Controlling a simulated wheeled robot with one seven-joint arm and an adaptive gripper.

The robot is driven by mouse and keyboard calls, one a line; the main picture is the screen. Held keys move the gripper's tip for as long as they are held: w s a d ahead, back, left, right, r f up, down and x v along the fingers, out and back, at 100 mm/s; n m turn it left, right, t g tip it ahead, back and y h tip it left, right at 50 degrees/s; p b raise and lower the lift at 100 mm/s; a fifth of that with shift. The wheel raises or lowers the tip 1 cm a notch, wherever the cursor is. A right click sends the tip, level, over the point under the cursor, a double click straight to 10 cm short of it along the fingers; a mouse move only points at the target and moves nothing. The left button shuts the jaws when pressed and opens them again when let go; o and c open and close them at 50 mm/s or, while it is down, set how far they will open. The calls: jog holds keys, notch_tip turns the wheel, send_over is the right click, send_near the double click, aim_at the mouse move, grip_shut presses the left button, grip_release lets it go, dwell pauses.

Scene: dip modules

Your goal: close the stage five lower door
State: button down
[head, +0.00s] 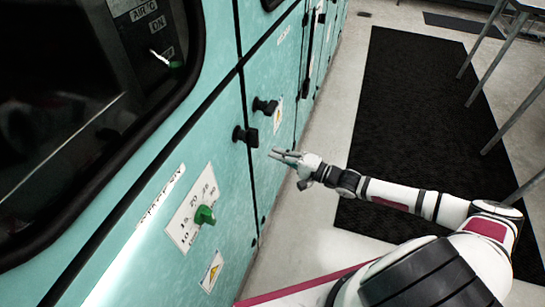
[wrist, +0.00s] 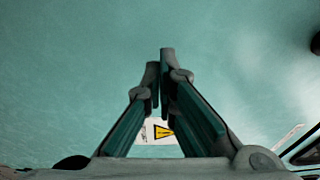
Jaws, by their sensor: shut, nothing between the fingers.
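Teal lower doors line the machine on the left in the head view. A nearer door (head: 222,140) and a farther door (head: 287,75) meet at a dark seam. Each has a black knob, the nearer knob (head: 246,136) and the farther knob (head: 265,106). I cannot read which door is stage five, nor tell whether either stands ajar. My gripper (head: 275,153) is just right of the nearer knob, in front of the doors. In the wrist view my gripper (wrist: 161,58) is shut and empty, facing a teal panel (wrist: 70,70) with a yellow warning label (wrist: 164,132).
A green knob (head: 205,215) sits on a white dial plate on the nearer panel. A dark window (head: 70,120) is above it. A black mat (head: 420,100) lies on the grey floor to the right, with metal table legs (head: 485,60) beyond.

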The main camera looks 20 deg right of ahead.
jog(key=s+a, duration=0.3)
jog(key=s, duration=0.7)
